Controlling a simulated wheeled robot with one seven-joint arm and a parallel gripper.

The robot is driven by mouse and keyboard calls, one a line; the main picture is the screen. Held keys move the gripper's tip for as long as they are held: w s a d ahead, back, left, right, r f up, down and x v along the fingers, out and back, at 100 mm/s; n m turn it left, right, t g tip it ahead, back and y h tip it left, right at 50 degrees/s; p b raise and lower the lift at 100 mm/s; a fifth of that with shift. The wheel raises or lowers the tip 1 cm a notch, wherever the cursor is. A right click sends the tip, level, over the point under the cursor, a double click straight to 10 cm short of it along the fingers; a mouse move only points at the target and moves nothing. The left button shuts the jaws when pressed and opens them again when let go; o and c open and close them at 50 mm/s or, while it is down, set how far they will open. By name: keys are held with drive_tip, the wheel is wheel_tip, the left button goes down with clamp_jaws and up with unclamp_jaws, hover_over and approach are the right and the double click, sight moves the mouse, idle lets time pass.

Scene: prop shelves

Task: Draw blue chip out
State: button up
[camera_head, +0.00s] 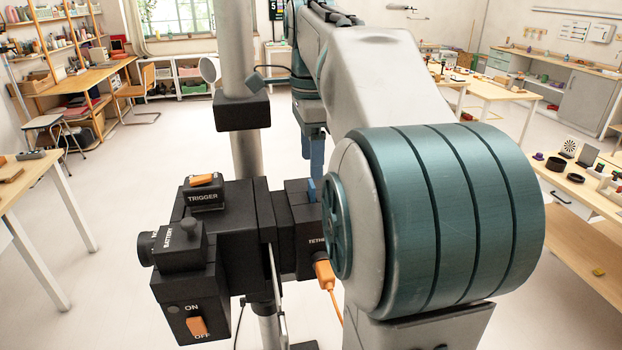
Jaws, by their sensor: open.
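A black camera-like rig (225,235) is fixed on a grey pole in the middle of the view. Its right-hand block (297,205), with lettering partly hidden that begins "TETHE", has a small blue chip (311,190) standing up at its right side. My gripper (312,158) points down just above the chip, with its blue fingers open. A small gap seems to show between fingertips and chip. My large teal arm joint hides the right part of the block, and I cannot tell how deep the chip sits.
An orange plug (324,272) with a cable hangs below the block, close to my arm. The rig also carries a "TRIGGER" box (204,195), a "BATTERY" box (180,245) and an ON/OFF switch (197,326). Tables stand at both sides; the floor between is clear.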

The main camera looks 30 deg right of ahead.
sight(312, 183)
drive_tip(key=shift+f, duration=2.65)
drive_tip(key=c, duration=1.2)
